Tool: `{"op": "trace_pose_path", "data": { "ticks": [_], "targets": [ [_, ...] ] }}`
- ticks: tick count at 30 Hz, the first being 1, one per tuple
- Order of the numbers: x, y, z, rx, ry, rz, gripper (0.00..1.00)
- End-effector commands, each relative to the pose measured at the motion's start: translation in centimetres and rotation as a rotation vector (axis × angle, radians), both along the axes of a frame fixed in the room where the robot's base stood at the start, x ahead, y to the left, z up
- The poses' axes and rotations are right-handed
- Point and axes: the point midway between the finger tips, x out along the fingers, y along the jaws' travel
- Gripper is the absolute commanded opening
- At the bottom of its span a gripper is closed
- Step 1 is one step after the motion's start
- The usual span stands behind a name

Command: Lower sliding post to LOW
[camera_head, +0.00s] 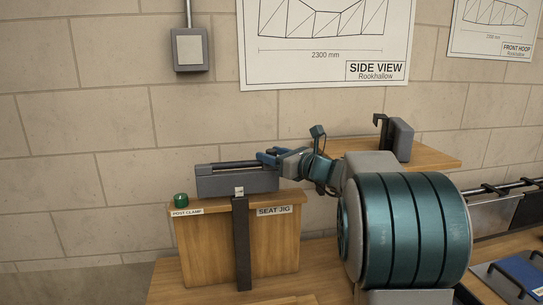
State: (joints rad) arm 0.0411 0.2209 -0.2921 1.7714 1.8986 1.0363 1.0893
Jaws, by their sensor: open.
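The dark upright bar, which looks like the sliding post (242,245), stands at the front of the wooden seat jig (272,250). A small pale tag shows near its top. A grey block (236,182) with a dark rod along it sits across the jig top, just above the post. A green knob (181,199) stands on the left corner, above the POST CLAMP label (187,212). My gripper (266,158) is open, with blue fingers at the right end of the rod. I cannot tell whether they touch it. No LOW mark is readable.
My large teal arm links fill the right foreground and hide part of the bench. A wooden shelf (440,158) with a grey bracketed block (400,140) is behind. A blue item (525,270) and dark tubes lie at the right. A grey wall box (190,50) hangs above left.

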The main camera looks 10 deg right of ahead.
Motion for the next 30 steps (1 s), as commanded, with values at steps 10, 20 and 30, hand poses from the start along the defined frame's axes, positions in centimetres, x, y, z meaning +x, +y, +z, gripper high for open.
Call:
{"op": "trace_pose_path", "data": {
  "ticks": [10,20,30],
  "targets": [
    [-6.1,-4.5,-0.2,0.0,-0.001,-0.004,0.48],
    [-10.1,-7.3,-0.1,-0.001,0.002,-0.001,0.48],
    [-10.5,-7.5,-0.1,-0.001,0.003,0.001,0.48]
  ]
}}
